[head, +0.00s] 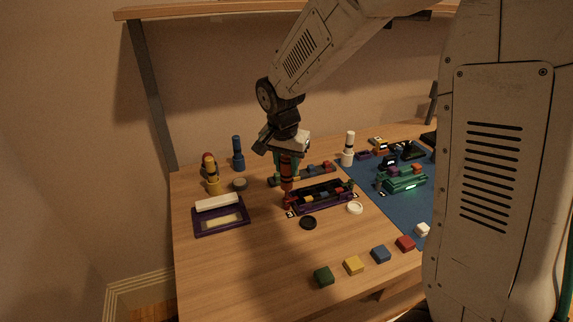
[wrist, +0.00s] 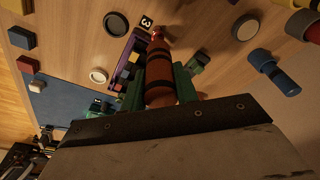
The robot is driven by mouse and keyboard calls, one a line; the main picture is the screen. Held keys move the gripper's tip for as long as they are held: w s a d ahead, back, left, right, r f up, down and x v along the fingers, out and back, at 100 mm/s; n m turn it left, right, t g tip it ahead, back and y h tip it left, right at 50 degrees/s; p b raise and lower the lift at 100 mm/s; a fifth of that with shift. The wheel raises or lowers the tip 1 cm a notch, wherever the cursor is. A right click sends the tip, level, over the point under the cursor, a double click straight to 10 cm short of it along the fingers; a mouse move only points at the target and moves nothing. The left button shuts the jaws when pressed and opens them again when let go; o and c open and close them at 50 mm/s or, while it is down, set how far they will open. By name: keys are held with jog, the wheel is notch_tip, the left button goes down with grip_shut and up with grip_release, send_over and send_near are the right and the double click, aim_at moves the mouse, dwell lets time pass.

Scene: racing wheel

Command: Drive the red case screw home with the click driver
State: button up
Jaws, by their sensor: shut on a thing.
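My gripper (head: 286,174) is shut on a red-orange click driver (wrist: 160,68) with dark bands. The green fingers sit on both sides of its body, and they also show in the wrist view (wrist: 160,84). The driver points down at the left end of the dark purple case (head: 322,204). A small red spot, seemingly the red case screw (wrist: 155,33), shows at the driver's tip, beside a tag marked 3. I cannot tell whether tip and screw touch, or how deep the screw sits.
Yellow (head: 212,180), blue (head: 238,157) and white (head: 348,150) upright pieces stand nearby. A purple tray (head: 232,231) lies left. A black disc (head: 308,223) and white disc (head: 355,208) lie before the case. Several coloured blocks line the front. A green case (head: 405,181) sits on the blue mat (head: 370,189).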

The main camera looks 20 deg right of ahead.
jog(key=shift+s+f, duration=0.1)
jog(key=shift+f, duration=0.05)
jog(key=shift+r, duration=3.1)
